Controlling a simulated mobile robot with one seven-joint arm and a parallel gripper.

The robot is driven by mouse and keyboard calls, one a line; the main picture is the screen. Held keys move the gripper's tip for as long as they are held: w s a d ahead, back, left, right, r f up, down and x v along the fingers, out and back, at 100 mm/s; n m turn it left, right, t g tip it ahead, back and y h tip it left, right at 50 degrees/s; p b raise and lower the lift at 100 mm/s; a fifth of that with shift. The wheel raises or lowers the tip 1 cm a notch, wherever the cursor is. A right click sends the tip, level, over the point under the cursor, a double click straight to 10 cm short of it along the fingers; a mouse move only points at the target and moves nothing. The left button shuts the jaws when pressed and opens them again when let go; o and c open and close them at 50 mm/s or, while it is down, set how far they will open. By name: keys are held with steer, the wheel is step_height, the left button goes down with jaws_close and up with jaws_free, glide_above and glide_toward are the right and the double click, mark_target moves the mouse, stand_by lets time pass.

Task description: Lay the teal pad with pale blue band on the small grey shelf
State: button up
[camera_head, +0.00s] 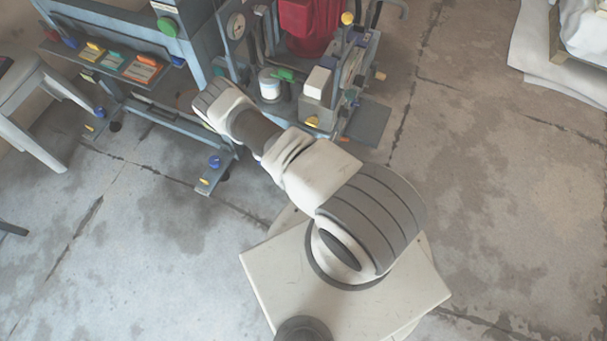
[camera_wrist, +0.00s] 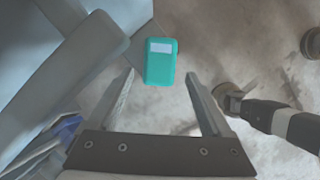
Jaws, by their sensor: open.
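The teal pad (camera_wrist: 161,70) with its pale blue band shows in the wrist view, just beyond and between my fingertips. The band is near its far end. What the pad rests on is not clear; concrete floor shows around it. My gripper (camera_wrist: 161,76) is open and empty, with one finger on each side of the pad's near end. I cannot make out the pad or my gripper in the head view, where my arm covers part of the scene. I cannot tell for sure which surface is the small grey shelf.
A blue-grey press frame (camera_head: 150,108) stands at the left, with a ledge (camera_head: 75,55) bearing several coloured pads. Machinery with a red housing (camera_head: 308,25) and a white canister (camera_head: 269,85) is at top centre. A grey-blue beam (camera_wrist: 62,85) lies close left of my fingers. Floor (camera_head: 500,190) at right is clear.

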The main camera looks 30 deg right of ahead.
steer(key=p+v, duration=0.1)
steer(key=v, duration=0.3)
steer(key=shift+a+r, duration=0.1)
steer(key=shift+r, duration=0.1)
stand_by(0.3)
